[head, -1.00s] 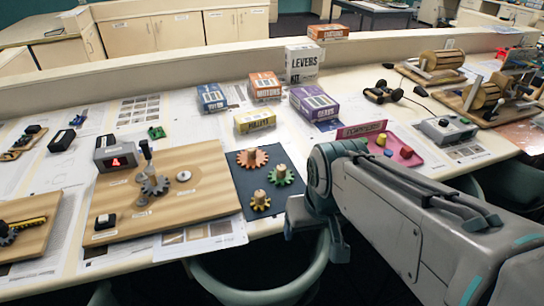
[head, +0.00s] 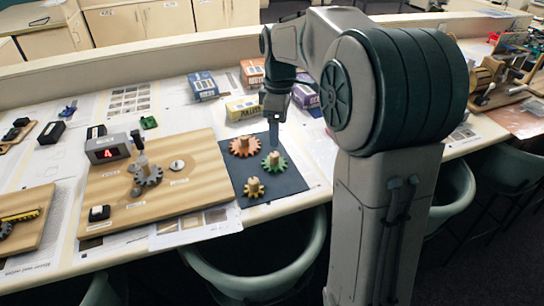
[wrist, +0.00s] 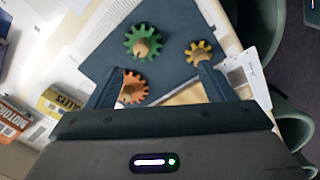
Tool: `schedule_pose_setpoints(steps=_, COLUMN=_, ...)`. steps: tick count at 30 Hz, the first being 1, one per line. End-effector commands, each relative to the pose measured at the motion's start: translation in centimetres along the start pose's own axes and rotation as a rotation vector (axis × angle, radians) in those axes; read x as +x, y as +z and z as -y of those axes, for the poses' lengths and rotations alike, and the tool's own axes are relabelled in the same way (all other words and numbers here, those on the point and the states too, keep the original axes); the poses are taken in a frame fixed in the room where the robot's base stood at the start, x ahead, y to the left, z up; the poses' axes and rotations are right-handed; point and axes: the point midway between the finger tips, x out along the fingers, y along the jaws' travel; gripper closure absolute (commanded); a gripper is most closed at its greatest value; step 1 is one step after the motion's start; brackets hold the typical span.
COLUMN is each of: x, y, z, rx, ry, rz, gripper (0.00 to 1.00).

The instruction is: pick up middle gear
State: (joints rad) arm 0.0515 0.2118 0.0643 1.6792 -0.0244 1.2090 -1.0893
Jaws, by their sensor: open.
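Three toothed gears with tan round knobs lie on a dark mat (head: 290,184). The orange gear (head: 244,146) is the largest and far left. The green gear (head: 274,161) is mid-sized and right. The yellow gear (head: 254,188) is the smallest and nearest the table's front edge. My gripper (head: 273,121) hangs above the mat's far side, empty. In the wrist view my open gripper (wrist: 162,70) points at the mat; the green gear (wrist: 143,41) lies between the fingers' lines, the orange gear (wrist: 132,88) is partly covered by the left finger, and the yellow gear (wrist: 198,51) is by the right fingertip.
A wooden board (head: 205,183) left of the mat carries a grey gear (head: 149,175) and an upright post. A box with a red display (head: 107,148) stands at its back. A yellow box (head: 243,108) and a blue box (head: 203,86) stand behind the mat. Chairs line the front edge.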

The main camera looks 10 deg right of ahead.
Motion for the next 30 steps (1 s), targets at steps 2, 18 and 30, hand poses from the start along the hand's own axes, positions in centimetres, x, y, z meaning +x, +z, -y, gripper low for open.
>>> schedule_pose_setpoints(steps=2, x=0.6, y=-0.7, z=-1.6, rx=-0.076, ry=-0.016, rz=0.004, gripper=0.24)
schedule_pose_setpoints(steps=18, x=5.8, y=-1.8, z=-3.8, rx=-0.228, ry=-0.048, rz=0.008, gripper=0.24)
schedule_pose_setpoints(steps=30, x=10.5, y=-1.8, z=-3.7, rx=-0.227, ry=-0.045, rz=0.007, gripper=0.24)
